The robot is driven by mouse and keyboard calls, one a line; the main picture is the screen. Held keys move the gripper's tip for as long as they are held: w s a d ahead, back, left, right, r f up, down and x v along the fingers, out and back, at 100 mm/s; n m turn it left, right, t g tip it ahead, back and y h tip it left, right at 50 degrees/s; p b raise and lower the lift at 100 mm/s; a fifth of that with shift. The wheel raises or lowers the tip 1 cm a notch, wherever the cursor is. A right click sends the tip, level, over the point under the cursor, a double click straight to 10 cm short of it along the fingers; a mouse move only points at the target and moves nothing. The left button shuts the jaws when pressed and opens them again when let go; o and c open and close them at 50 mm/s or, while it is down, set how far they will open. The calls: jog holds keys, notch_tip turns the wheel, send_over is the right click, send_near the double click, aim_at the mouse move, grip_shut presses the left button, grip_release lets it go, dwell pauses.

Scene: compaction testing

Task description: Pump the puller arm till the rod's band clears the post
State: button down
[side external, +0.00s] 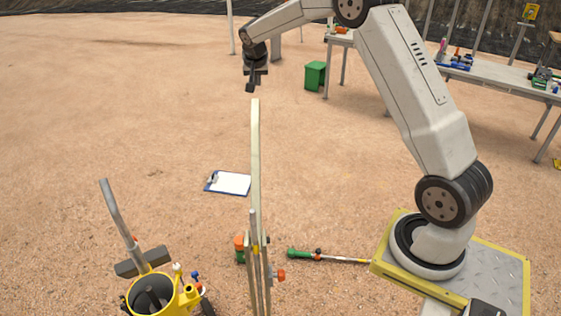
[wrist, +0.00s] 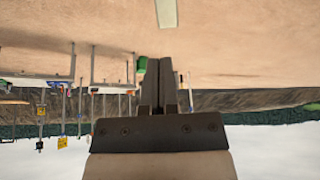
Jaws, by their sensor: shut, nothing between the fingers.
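The puller arm (side external: 255,155) is a long pale lever that stands nearly upright in the side view. Its end also shows at the top of the wrist view (wrist: 167,12). At its foot is a grey rod (side external: 253,222) with a small yellow band (side external: 256,248) near the top of the narrow post (side external: 258,285). I cannot tell clearly whether the band is above the post top. My gripper (side external: 251,86) is shut and empty, just above the arm's upper end in the picture and apart from it. Its fingers (wrist: 172,72) are together in the wrist view.
A clipboard (side external: 230,183) lies on the sandy ground left of the lever. A green-handled tool (side external: 325,257) lies right of the post. A yellow bucket (side external: 180,302) with tools is front left. A bench (side external: 500,75) and green bin (side external: 316,75) stand behind.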

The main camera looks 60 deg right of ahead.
aim_at(258, 100)
jog(key=shift+x, duration=3.8)
jog(key=shift+w+d+f, duration=0.2)
jog(key=shift+d+f, duration=0.05)
jog(key=shift+f, duration=0.3)
jog(key=s+a+f+x, duration=0.1)
jog(key=x, duration=1.4)
jog(key=shift+a, duration=0.1)
notch_tip(258, 100, up, 14)
jog(key=a, duration=0.1)
jog(key=shift+s+a, duration=0.15)
jog(key=shift+s, duration=0.2)
